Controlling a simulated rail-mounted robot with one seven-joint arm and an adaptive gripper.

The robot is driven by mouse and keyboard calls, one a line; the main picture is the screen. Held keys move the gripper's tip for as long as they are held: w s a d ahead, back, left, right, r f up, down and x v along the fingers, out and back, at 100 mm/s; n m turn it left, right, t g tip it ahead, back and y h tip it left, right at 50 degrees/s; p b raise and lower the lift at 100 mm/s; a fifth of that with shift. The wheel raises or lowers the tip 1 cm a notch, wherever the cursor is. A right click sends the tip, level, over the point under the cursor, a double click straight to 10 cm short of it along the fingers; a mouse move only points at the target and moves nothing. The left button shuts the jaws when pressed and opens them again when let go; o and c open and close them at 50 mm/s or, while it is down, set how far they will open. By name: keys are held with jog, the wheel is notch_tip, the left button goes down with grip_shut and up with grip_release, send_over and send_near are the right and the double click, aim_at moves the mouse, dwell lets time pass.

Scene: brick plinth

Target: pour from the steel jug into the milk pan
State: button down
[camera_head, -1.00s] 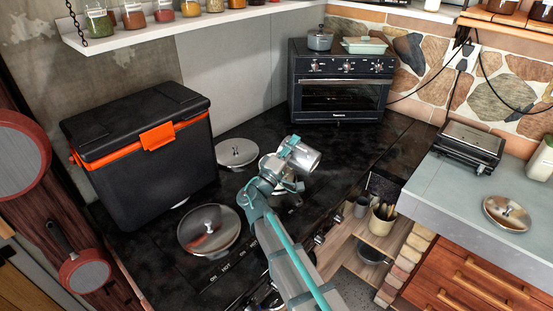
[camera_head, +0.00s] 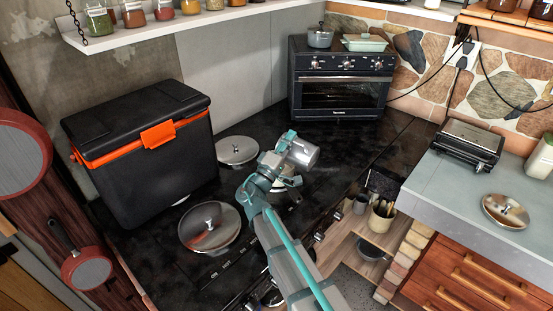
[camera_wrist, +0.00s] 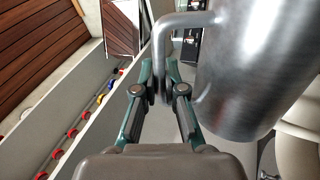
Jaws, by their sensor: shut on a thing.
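The steel jug (camera_head: 302,153) is a plain grey metal cylinder, held tilted on its side above the black hob in the head view. My gripper (camera_head: 283,158) is shut on its handle. In the wrist view, my gripper (camera_wrist: 168,92) has its two fingers closed around the handle, and the jug's body (camera_wrist: 258,65) fills the upper right. A pale, rounded vessel (camera_head: 291,181), possibly the milk pan, lies below the jug, mostly hidden by the jug and my arm. A cream rounded surface (camera_wrist: 298,155) shows at the wrist view's right edge. The jug's contents are not visible.
The hob between jug and oven is clear. A grey counter (camera_head: 450,195) is at right.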

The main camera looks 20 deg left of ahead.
jog(key=shift+d, duration=0.1)
jog(key=shift+d+f+m+h, duration=0.2)
jog(key=shift+d+m+h, duration=0.2)
jog(key=shift+m, duration=0.3)
jog(key=shift+r, duration=0.1)
jog(key=shift+a, duration=0.15)
jog(key=shift+w+a+r+n+t+y, duration=0.1)
jog(key=shift+a+r+n+t+y, duration=0.1)
jog(key=shift+a+n+y, duration=0.35)
jog(key=shift+a+r+n+t+y, duration=0.15)
jog(key=shift+a+n+y, duration=0.1)
jog(key=shift+n, duration=0.6)
jog(key=shift+w+a+r+n+y+p, duration=0.15)
jog(key=shift+a+n+y, duration=0.35)
jog(key=shift+n, duration=0.3)
jog(key=shift+w+a+r+n+y+p, duration=0.15)
jog(key=shift+a+n+y, duration=0.35)
jog(key=shift+n, duration=0.3)
jog(key=shift+a+r+n+y+p, duration=0.15)
jog(key=shift+a+n+y, duration=0.35)
jog(key=shift+n, duration=0.3)
jog(key=shift+w+a+n+y+p, duration=0.2)
jog(key=shift+a+n+y+p, duration=0.3)
jog(key=shift+a+n+y, duration=1)
jog(key=shift+w+a+f+n+y+p, duration=0.15)
jog(key=shift+a+n+y+p, duration=0.3)
jog(key=shift+n, duration=0.5)
jog(key=shift+w+a+f+n+y+p, duration=0.1)
jog(key=shift+a+n+y+p, duration=0.1)
jog(key=shift+a+n, duration=0.55)
